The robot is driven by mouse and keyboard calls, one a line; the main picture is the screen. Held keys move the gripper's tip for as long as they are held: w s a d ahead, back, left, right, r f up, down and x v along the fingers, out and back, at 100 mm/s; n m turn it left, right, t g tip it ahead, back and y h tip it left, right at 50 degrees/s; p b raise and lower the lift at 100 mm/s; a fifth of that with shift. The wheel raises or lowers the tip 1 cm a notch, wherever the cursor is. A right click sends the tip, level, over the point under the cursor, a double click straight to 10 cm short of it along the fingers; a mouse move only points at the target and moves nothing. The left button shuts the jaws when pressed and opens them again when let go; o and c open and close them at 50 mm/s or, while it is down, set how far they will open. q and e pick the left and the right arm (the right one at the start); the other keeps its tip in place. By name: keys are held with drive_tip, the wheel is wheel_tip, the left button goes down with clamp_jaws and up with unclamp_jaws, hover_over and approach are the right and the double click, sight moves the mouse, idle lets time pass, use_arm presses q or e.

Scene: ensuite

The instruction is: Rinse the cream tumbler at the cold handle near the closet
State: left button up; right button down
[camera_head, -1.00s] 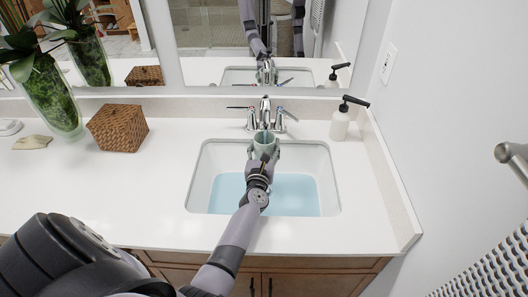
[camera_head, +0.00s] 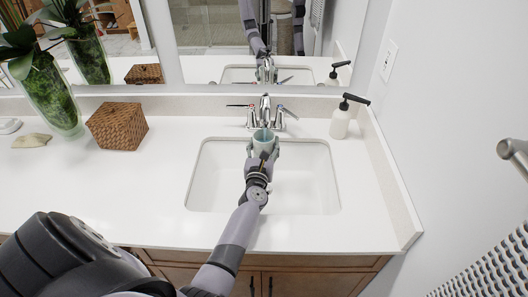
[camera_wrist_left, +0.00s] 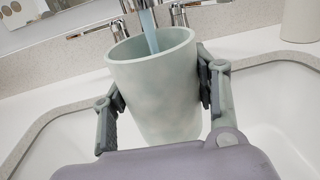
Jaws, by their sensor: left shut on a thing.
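The pale grey-green tumbler (camera_head: 263,144) is upright or nearly so under the faucet (camera_head: 265,108), above the back of the sink. My left gripper (camera_head: 264,150) is shut on it, with one finger on each side, as the left wrist view also shows for the tumbler (camera_wrist_left: 157,95). A bluish water stream (camera_wrist_left: 150,30) runs from above into its open mouth. The left handle (camera_head: 241,106) has a red mark and the right handle (camera_head: 287,112) a blue one. The tumbler's inside bottom is hidden. My right gripper is out of view.
The white sink basin (camera_head: 300,185) shows no blue water. A soap dispenser (camera_head: 341,122) stands right of the faucet. A woven box (camera_head: 118,127) and a green vase (camera_head: 52,95) stand at left. The counter (camera_head: 110,190) is mostly clear.

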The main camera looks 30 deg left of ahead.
use_arm(q)
drive_tip(key=shift+w+d+r, duration=0.1)
drive_tip(key=shift+d, duration=0.05)
drive_tip(key=shift+w+d, duration=0.2)
drive_tip(key=shift+d, duration=0.25)
drive_tip(key=shift+v, duration=1.4)
drive_tip(key=shift+a+p+v, duration=0.2)
drive_tip(key=shift+p+v, duration=0.1)
drive_tip(key=shift+v, duration=2.35)
drive_tip(key=shift+s, duration=0.1)
drive_tip(key=s+d+r+p, duration=0.2)
drive_tip(key=s+r+p, duration=0.1)
drive_tip(key=s+r, duration=0.1)
drive_tip(key=shift+s, duration=0.3)
